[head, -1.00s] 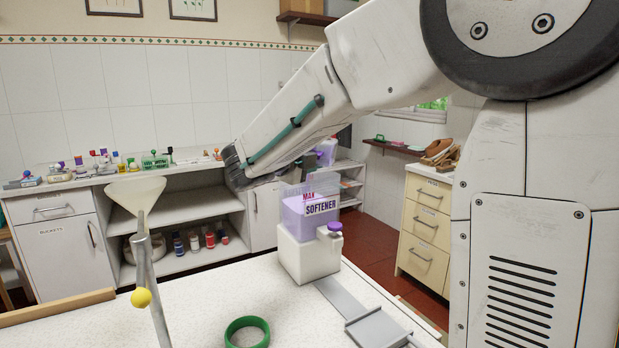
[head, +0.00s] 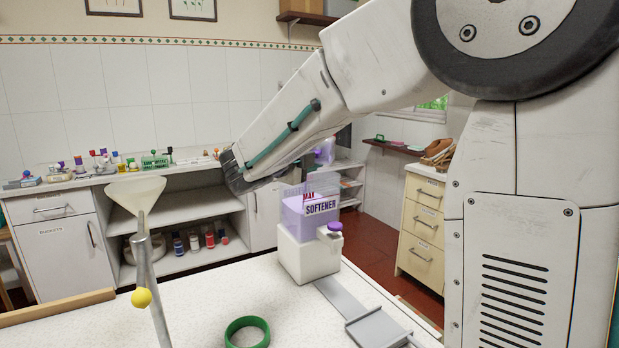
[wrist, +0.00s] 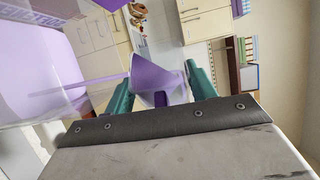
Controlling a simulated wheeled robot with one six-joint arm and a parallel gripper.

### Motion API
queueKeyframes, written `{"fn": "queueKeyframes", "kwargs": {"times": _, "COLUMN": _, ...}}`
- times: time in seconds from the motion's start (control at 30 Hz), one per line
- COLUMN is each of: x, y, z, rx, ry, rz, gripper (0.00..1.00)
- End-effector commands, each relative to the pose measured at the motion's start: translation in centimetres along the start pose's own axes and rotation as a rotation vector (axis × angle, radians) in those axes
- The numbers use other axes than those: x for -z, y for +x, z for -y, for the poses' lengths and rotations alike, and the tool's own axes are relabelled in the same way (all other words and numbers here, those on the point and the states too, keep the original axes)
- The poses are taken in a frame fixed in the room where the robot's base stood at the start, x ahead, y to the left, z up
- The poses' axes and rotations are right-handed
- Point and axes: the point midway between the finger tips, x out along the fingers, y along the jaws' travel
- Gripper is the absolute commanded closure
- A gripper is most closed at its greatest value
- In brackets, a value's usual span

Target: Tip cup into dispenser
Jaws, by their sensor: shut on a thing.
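The dispenser (head: 308,245) stands on the speckled white worktop: a white base, a clear tank with lilac contents labelled "SOFTENER", and a purple knob. It fills the left of the wrist view (wrist: 30,65). In the wrist view my gripper (wrist: 160,76) has its teal fingers shut on a small lilac cup (wrist: 148,76). The cup is tilted beside the dispenser. A thin lilac streak (wrist: 85,84) runs from the cup toward the dispenser side.
A funnel (head: 136,193) on a metal stand with a yellow ball (head: 141,298) is at left. A green ring (head: 247,332) and a grey channel with a tray (head: 379,327) lie in front. A wooden rail (head: 60,306) edges the worktop at left.

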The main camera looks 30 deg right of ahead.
Motion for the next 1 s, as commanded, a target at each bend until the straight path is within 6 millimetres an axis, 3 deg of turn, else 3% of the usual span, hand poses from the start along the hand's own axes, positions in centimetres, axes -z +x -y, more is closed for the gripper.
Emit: {"fn": "queueKeyframes", "kwargs": {"times": 1.0, "x": -0.14, "y": -0.03, "z": 0.12, "rx": 0.043, "ry": -0.104, "rz": -0.002, "gripper": 0.69}}
